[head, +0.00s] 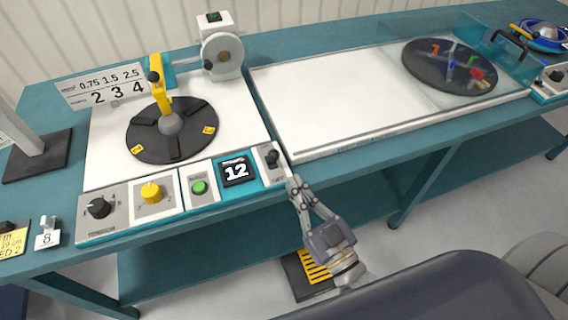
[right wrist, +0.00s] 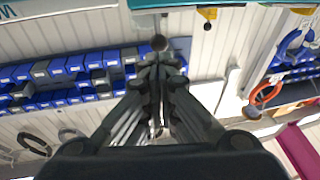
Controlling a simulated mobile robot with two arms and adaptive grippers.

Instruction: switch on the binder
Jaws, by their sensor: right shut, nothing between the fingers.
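The coiling machine on the left of the bench has a white panel, a black turntable (head: 172,131) and a yellow arm (head: 162,96). Its front control strip holds a black knob (head: 99,208), a yellow knob (head: 151,192), a green button (head: 199,187), a display reading 12 (head: 236,171) and a small black-tipped lever (head: 272,158) at the right end. My right gripper (head: 292,181) is shut and empty, its tips close to that lever. In the right wrist view a dark round knob (right wrist: 158,42) shows just beyond the fingertips (right wrist: 158,60); contact is unclear. No label reading binder is legible.
A white unit with a round disc (head: 222,53) and a dark switch on top stands behind the turntable. A white board (head: 330,100) and a transparent cover (head: 460,65) over a second disc lie to the right. A yellow-striped pedal (head: 315,268) is on the floor below.

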